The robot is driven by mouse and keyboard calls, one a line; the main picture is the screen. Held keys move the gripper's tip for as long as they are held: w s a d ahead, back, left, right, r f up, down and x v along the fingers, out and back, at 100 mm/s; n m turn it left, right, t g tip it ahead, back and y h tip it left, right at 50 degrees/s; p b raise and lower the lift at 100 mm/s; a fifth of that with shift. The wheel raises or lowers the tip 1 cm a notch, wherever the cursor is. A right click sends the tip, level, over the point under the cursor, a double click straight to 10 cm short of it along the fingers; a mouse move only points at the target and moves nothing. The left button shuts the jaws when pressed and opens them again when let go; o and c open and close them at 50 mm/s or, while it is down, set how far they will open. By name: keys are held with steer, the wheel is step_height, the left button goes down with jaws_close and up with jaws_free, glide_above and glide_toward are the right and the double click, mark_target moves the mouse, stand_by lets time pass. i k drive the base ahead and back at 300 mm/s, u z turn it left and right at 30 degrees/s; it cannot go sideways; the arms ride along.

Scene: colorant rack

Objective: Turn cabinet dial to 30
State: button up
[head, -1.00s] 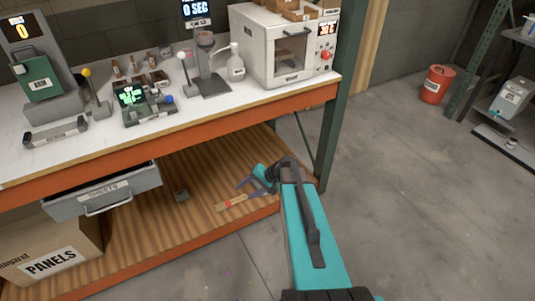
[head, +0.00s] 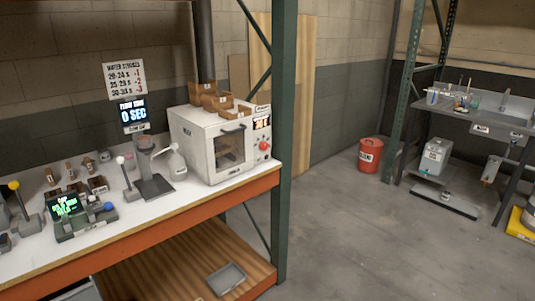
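The white cabinet (head: 207,150) stands on the right end of the workbench, with a windowed door and a dark handle. Its control panel is on the right of the front face. The panel has a small lit display (head: 261,124) with orange characters too small to read surely. A red round knob (head: 264,146) sits below the display, with a small dark knob under it. Which of these is the dial and where it points cannot be told. My gripper is out of view, and nothing is seen touching the cabinet.
Wooden boxes (head: 217,99) sit on the cabinet. A white bottle (head: 176,160) and a flow stand (head: 153,183) are left of it. A green rack post (head: 284,170) rises at the bench's right end. A grey tray (head: 226,278) lies on the lower shelf.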

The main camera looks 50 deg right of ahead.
mark_target(263, 146)
steer(key=u, duration=0.2)
steer(key=k, duration=0.5)
steer(key=z, duration=0.85)
steer(key=i, duration=0.9)
steer(key=u, duration=0.5)
